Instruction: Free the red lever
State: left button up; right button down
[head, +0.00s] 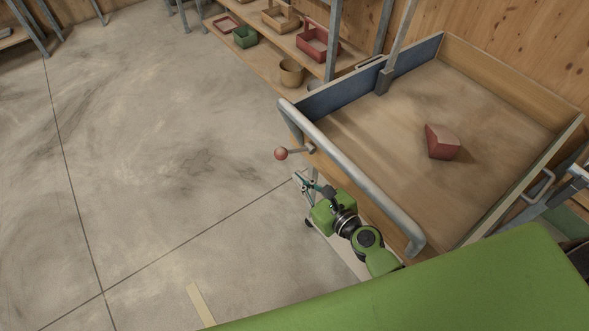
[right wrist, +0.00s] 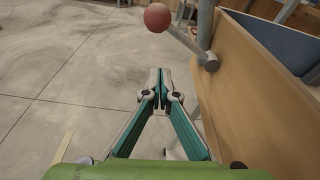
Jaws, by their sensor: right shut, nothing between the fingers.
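The red lever has a red ball knob (head: 281,153) on a short grey rod that comes out of the left side of the wooden mixer box. In the right wrist view the red knob (right wrist: 157,18) is at the top, with its rod running to a grey pivot on the wooden wall. My right gripper (head: 299,177) is just below the lever in the head view, apart from it. In the right wrist view my right gripper (right wrist: 160,78) is shut and empty, with the knob beyond its fingertips. My left gripper is not in view.
The wooden box (head: 345,190) has a thick grey rail (head: 350,170) along its near left edge, above my right arm. A red block (head: 441,141) lies inside it. A shelf with red and green trays (head: 245,37) stands behind. The floor at left is mostly clear.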

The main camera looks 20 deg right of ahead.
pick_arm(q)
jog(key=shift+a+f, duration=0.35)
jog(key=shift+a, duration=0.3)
pick_arm(e)
jog(key=v, duration=0.4)
jog(key=shift+s+a+r, duration=0.15)
jog(key=shift+s, duration=0.25)
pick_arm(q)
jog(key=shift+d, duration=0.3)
